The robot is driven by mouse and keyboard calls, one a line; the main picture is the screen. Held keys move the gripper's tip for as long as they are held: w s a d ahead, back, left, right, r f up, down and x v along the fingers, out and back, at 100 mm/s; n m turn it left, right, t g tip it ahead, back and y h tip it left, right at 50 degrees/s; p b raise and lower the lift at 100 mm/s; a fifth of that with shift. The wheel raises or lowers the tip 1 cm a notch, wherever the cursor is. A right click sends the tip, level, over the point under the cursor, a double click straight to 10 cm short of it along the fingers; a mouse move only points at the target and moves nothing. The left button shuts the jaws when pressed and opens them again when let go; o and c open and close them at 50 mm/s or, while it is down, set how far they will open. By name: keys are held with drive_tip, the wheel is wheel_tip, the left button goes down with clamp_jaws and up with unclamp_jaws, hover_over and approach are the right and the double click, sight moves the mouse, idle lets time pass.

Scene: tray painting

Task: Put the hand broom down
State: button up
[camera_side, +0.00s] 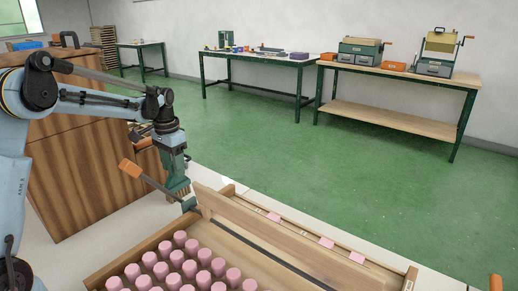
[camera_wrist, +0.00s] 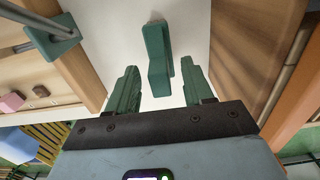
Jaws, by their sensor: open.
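The hand broom seems to be the green piece (camera_wrist: 158,62) between my fingers in the wrist view, over a white surface. My gripper (camera_wrist: 160,92) is open around it, with a narrow gap showing on each side. In the side view my gripper (camera_side: 176,178) points down between the wooden cabinet and the long wooden tray. Short bristle-like strands show at its lower end. The broom is mostly hidden there, and I cannot tell whether it rests on the white surface.
The wooden tray (camera_side: 130,262) holds rows of pink pieces (camera_side: 187,268). A grey lever with an orange handle (camera_side: 130,168) sticks out close beside my gripper, at the tray's end. The wooden cabinet (camera_side: 85,180) stands close on the left. White surface (camera_side: 120,238) lies bare between them.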

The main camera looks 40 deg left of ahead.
wheel_tip(320, 180, up, 10)
drive_tip(key=shift+f, duration=0.1)
drive_tip(key=s+d+r+t, duration=0.25)
drive_tip(key=s+d, duration=0.25)
drive_tip(key=d, duration=0.6)
drive_tip(key=s+d+f+t, duration=0.4)
drive_tip(key=s+d+f, duration=0.3)
drive_tip(key=s+d, duration=0.1)
drive_tip(key=shift+s+d+t, duration=0.25)
drive_tip(key=shift+s+t, duration=0.1)
drive_tip(key=shift+s, duration=0.15)
drive_tip(key=shift+r, duration=0.1)
